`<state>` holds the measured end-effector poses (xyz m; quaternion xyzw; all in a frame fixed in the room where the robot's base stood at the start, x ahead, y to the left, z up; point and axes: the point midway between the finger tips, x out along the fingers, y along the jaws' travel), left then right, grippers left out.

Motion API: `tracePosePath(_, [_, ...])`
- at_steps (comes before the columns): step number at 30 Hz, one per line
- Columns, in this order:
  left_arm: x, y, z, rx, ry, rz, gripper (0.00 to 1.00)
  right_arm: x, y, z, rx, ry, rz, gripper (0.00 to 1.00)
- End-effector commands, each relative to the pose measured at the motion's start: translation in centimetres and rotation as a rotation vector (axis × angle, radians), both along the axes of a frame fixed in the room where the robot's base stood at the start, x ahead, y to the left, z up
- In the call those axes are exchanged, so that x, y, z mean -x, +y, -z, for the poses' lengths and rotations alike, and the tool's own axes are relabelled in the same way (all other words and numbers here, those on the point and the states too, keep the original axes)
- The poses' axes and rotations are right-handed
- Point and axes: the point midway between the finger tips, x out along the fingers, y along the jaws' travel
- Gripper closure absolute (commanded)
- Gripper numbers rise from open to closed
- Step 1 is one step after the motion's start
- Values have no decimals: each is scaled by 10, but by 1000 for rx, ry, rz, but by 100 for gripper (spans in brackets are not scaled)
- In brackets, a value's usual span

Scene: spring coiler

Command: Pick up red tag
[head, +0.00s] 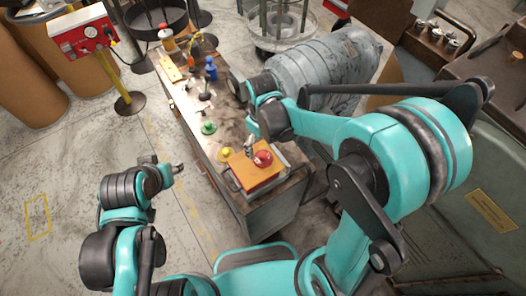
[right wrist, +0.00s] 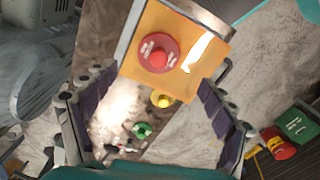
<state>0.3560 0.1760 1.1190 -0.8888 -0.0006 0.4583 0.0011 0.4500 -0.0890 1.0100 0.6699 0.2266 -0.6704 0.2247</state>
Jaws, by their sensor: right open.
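The red tag (head: 263,158) is a round red piece lying on an orange board (head: 247,176) at the near end of the workbench. It also shows in the right wrist view (right wrist: 157,55), with a raised knob and pale marks. My right gripper (head: 250,148) is above the board, just left of the red tag in the head view. In the right wrist view its fingers (right wrist: 148,118) are spread wide and empty, with the red tag beyond and between them. My left gripper (head: 178,168) is left of the workbench, away from it; its fingers are too small to read.
A yellow tag (head: 225,153) and a green tag (head: 209,128) lie on the bench (head: 185,98) behind the board. A blue item (head: 211,70) stands farther back. A large grey machine body (head: 325,65) borders the bench's right side. Open floor lies left.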

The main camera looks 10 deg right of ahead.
Motion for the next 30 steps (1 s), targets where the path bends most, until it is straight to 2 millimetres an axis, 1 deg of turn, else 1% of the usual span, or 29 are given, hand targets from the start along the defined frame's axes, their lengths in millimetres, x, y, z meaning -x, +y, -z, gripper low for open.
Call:
tracePosePath(3, [0, 0, 7, 0, 0, 0, 60, 0, 0, 17, 1, 3, -3, 16])
tracePosePath(8, [0, 0, 14, 0, 0, 0, 60, -1, -2, 37, 0, 2, -2, 16])
tracePosePath(12, [0, 0, 22, 0, 0, 0, 60, -4, -5, 59, 0, 1, -2, 16])
tracePosePath(15, [0, 0, 25, 0, 0, 0, 60, -4, -4, 71, 1, 1, -2, 16])
tracePosePath(18, [0, 0, 26, 0, 0, 0, 60, -3, -4, 76, 1, 1, -2, 16])
tracePosePath(24, [0, 0, 25, 0, 0, 0, 60, -3, -4, 75, 1, 1, -1, 16])
tracePosePath(25, [0, 0, 25, 0, 0, 0, 60, -3, -4, 75, 1, 1, -1, 21])
tracePosePath(26, [0, 0, 25, 0, 0, 0, 60, -3, -4, 75, 1, 1, -1, 29])
tracePosePath(27, [0, 0, 25, 0, 0, 0, 60, -3, -4, 75, 1, 1, -1, 40])
tracePosePath(29, [0, 0, 25, 0, 0, 0, 60, -3, -4, 75, 1, 1, -1, 55])
tracePosePath(30, [0, 0, 25, 0, 0, 0, 60, -3, -4, 75, 0, 0, -1, 66])
